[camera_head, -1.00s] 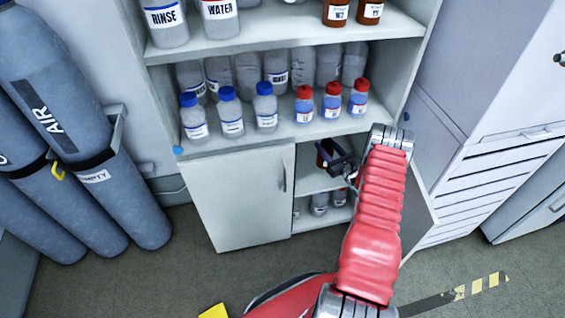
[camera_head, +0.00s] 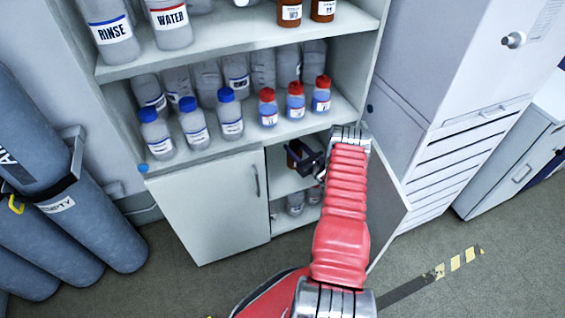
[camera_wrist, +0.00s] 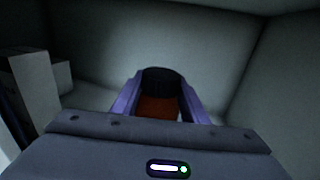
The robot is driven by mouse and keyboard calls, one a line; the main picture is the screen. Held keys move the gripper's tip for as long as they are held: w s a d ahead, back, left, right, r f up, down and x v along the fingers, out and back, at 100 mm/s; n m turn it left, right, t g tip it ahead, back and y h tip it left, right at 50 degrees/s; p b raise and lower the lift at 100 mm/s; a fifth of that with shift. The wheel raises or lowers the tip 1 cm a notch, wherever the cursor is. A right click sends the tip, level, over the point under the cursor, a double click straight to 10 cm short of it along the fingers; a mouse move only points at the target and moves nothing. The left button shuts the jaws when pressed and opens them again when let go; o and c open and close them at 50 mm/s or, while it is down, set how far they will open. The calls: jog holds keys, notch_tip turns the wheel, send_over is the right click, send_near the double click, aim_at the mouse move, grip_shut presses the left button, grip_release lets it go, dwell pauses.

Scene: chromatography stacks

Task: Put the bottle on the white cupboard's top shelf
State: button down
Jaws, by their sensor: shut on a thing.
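My gripper (camera_head: 309,160) is shut on a brown bottle (camera_head: 292,154) inside the lower compartment of the white cupboard (camera_head: 212,205), behind its open right door. In the wrist view my gripper (camera_wrist: 157,88) has a finger on each side of the bottle (camera_wrist: 157,106), which shows a dark top and an orange-brown body. The bottle's base is hidden, so I cannot tell whether it touches the shelf under it. The highest shelf in view (camera_head: 235,44) holds large RINSE and WATER bottles and brown bottles.
The middle shelf (camera_head: 250,139) holds blue-capped and red-capped bottles in front of clear ones. The open right door (camera_head: 389,210) stands beside my arm. Grey gas cylinders (camera_head: 75,225) stand left. A grey cabinet (camera_head: 450,110) stands right. Clear bottles (camera_head: 296,204) stand low inside.

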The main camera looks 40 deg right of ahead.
jog(key=shift+f, duration=1.6)
jog(key=shift+f, duration=2.05)
jog(key=shift+f, duration=0.1)
jog(key=c, duration=1)
grip_release()
jog(key=shift+c, duration=0.2)
